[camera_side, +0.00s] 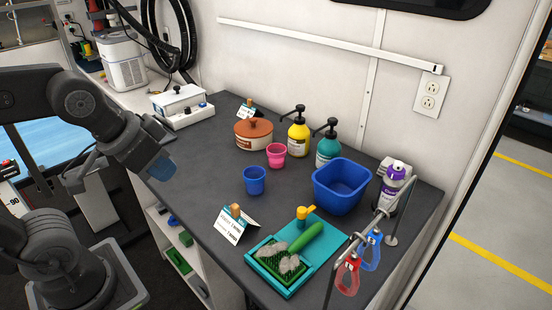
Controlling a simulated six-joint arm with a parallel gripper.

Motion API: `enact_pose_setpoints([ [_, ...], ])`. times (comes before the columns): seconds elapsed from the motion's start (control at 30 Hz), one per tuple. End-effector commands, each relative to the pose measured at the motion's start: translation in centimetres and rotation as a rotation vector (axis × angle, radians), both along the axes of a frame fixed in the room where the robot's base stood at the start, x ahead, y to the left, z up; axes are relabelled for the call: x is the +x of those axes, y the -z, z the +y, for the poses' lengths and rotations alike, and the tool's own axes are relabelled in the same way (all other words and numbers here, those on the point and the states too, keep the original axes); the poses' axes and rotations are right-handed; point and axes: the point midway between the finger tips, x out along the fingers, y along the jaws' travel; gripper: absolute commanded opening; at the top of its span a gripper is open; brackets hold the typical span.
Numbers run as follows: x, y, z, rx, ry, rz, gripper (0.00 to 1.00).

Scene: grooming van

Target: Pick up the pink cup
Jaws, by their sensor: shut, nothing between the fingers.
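The pink cup (276,155) stands upright on the dark grey table, in front of the brown-lidded pot and left of the pump bottles. A blue cup (254,181) stands just in front of it, to the lower left. My gripper (160,168) hangs over the table's left edge, well left of both cups and apart from them. It is shut, with nothing held. Its fingertips look blue and small here.
A lidded pot (254,133), a yellow bottle (298,138) and a teal bottle (327,147) stand behind the pink cup. A blue tub (341,187) is to its right.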

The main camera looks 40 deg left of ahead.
Motion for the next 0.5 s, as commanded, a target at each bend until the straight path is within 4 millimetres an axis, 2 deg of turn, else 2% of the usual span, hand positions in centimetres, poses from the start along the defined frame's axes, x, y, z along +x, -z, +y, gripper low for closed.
enact_pose_setpoints([
  [0.17,0.0,0.0,0.0,0.0,0.0,0.0,0.0],
  [0.5,0.0,0.0,0.0,0.0,0.0,0.0,0.33],
])
